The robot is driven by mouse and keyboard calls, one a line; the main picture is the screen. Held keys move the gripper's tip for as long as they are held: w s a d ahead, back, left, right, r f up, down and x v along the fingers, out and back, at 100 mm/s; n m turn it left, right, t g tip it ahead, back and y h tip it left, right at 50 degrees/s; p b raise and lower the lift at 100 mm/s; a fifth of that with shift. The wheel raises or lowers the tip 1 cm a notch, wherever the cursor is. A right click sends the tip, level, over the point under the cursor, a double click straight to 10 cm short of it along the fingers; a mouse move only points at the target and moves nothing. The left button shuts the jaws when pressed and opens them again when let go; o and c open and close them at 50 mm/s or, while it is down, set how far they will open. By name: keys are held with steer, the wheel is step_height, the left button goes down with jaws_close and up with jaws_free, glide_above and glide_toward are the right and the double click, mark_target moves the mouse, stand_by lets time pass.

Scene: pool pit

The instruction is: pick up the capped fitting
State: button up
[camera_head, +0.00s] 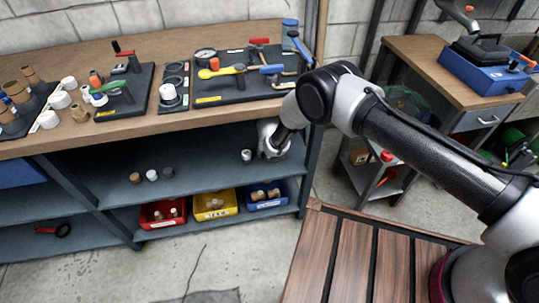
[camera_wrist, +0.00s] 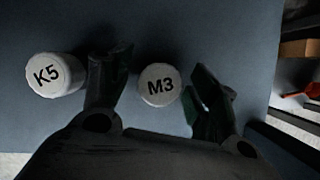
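My gripper (camera_wrist: 160,66) is open in the wrist view, with one dark finger on each side of a round white cap marked M3 (camera_wrist: 158,85). A gap shows between the cap and each finger. A second white cap marked K5 (camera_wrist: 55,74) is left of the left finger, outside the grip. The frames do not show which one is the capped fitting. In the head view my gripper (camera_head: 273,141) reaches into the upper shelf under the bench, and one small white piece (camera_head: 246,155) stands just left of it. The M3 piece seems hidden behind the gripper there.
The grey shelf (camera_head: 205,165) also holds a brown piece (camera_head: 135,178), a white one (camera_head: 152,175) and a dark one (camera_head: 168,172) further left. Red (camera_head: 150,218), yellow (camera_head: 199,210) and blue (camera_head: 250,200) bins stand below. The wooden benchtop (camera_head: 150,124) overhangs my gripper.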

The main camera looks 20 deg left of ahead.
steer(key=c, duration=0.9)
steer(key=shift+o, duration=0.2)
